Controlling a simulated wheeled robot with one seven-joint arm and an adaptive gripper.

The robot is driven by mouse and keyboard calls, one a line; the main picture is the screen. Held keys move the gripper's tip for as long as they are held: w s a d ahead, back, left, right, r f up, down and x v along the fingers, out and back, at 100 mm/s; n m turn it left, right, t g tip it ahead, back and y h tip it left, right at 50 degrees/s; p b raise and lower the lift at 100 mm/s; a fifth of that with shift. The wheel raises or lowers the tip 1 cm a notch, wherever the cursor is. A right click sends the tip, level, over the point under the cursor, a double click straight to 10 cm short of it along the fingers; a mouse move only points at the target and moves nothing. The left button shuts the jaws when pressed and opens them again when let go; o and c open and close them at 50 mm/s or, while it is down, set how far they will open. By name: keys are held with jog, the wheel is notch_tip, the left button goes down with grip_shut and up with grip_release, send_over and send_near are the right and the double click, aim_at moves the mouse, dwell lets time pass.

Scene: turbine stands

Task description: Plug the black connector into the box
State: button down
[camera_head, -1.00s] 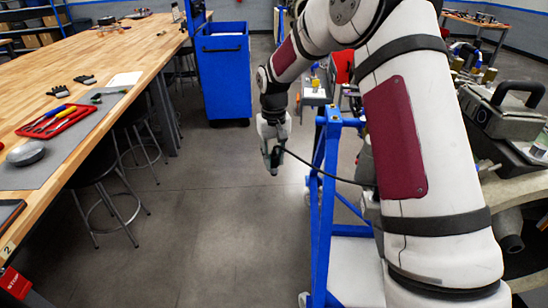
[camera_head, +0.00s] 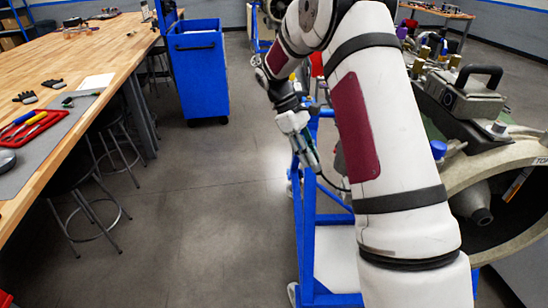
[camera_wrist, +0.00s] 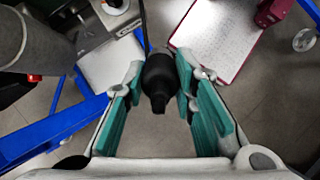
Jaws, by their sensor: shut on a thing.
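My gripper (camera_head: 313,158) hangs beside the blue stand in the head view, pointing downward at a tilt. In the wrist view its teal-padded fingers (camera_wrist: 160,92) are closed around the black connector (camera_wrist: 158,76), which shows between them. A black cable runs from the gripper to the right and passes behind my arm in the head view. A grey box (camera_head: 462,100) with a black handle sits on top of the turbine at right, well apart from the connector. Its socket cannot be made out.
The blue stand frame (camera_head: 307,222) is close to my gripper. A wooden bench (camera_head: 88,62) with a red tool tray (camera_head: 52,122), stools, and a blue bin (camera_head: 198,75) are at left. The turbine's round casing (camera_head: 488,160) fills the right. Open floor lies between bench and stand.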

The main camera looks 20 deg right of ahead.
jog(key=s+d+r+n+g+h, duration=0.1)
jog(key=s+d+r+n+h, duration=0.2)
jog(key=s+d+r+h, duration=0.3)
jog(key=s+d+r+n+g+h, duration=0.1)
jog(key=s+d+r+n+h, duration=0.2)
jog(key=d+r, duration=0.9)
jog(key=shift+s+d+r+n+h, duration=0.15)
jog(key=shift+s+d+n+h, duration=0.25)
jog(key=shift+s+d+h, duration=1)
jog(key=shift+a+h, duration=0.35)
jog(key=shift+h, duration=0.25)
jog(key=shift+s+d+p, duration=0.3)
jog(key=shift+d+p, duration=0.35)
jog(key=shift+p, duration=0.15)
jog(key=shift+s+d, duration=0.2)
jog(key=shift+d, duration=0.1)
